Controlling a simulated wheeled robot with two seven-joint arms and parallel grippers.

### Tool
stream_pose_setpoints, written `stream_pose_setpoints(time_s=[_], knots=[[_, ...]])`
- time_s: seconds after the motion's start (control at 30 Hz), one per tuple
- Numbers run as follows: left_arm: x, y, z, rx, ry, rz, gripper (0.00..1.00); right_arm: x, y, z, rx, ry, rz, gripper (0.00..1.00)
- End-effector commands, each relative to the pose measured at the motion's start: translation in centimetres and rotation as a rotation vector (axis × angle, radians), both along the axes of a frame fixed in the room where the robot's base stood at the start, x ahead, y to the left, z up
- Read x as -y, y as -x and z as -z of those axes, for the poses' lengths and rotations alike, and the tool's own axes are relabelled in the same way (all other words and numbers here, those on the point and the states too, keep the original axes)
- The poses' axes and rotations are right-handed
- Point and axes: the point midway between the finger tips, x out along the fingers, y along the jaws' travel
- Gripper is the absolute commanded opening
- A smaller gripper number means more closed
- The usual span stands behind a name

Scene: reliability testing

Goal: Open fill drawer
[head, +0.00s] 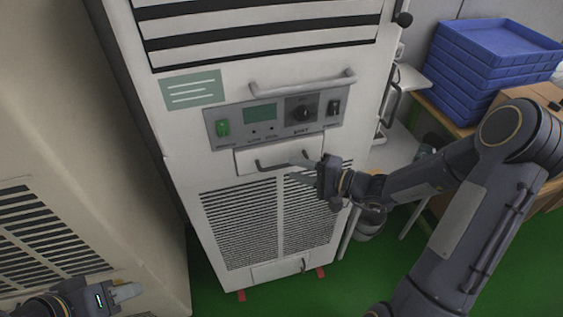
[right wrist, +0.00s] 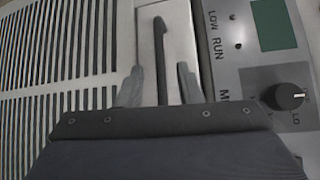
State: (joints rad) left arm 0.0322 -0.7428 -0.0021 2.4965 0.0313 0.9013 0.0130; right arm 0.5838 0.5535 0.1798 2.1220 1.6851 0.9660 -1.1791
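The fill drawer (head: 245,161) is a small white front panel below the control panel of a tall white machine. It looks flush with the machine face. Its dark bar handle (head: 272,166) also shows in the right wrist view (right wrist: 161,50). My right gripper (head: 302,168) is at the right part of the handle. In the right wrist view its fingers (right wrist: 160,88) are spread, one on each side of the handle, with gaps between. The near end of the handle is hidden by the gripper body. My left gripper (head: 126,292) is at the lower left, away from the drawer.
The control panel (head: 270,122) has a green switch, a screen and a knob. A light bar handle (head: 302,84) sticks out above it. A vent grille (head: 250,222) lies below the drawer. Blue trays (head: 485,60) are stacked on a table at right. Green floor lies below.

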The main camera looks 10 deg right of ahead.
Motion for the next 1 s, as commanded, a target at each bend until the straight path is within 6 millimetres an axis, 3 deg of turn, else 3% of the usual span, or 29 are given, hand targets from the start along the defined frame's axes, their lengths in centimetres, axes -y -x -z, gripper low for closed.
stream_pose_setpoints(time_s=[0.3,0.63,0.87,1.0], knots=[[0.0,0.0,-1.2,0.000,0.000,0.000,0.36,-3.1,-2.7,0.5,-0.001,-0.001,-0.004,0.33],[0.0,0.0,-1.2,0.000,0.000,0.000,0.36,-3.3,-3.0,0.6,0.000,0.001,-0.001,0.33],[0.0,0.0,-1.2,0.000,0.000,0.000,0.36,-3.3,-3.0,0.6,-0.001,0.001,-0.001,0.02],[0.0,0.0,-1.2,0.000,0.000,0.000,0.36,-3.3,-3.0,0.6,-0.001,0.000,-0.002,0.00]])
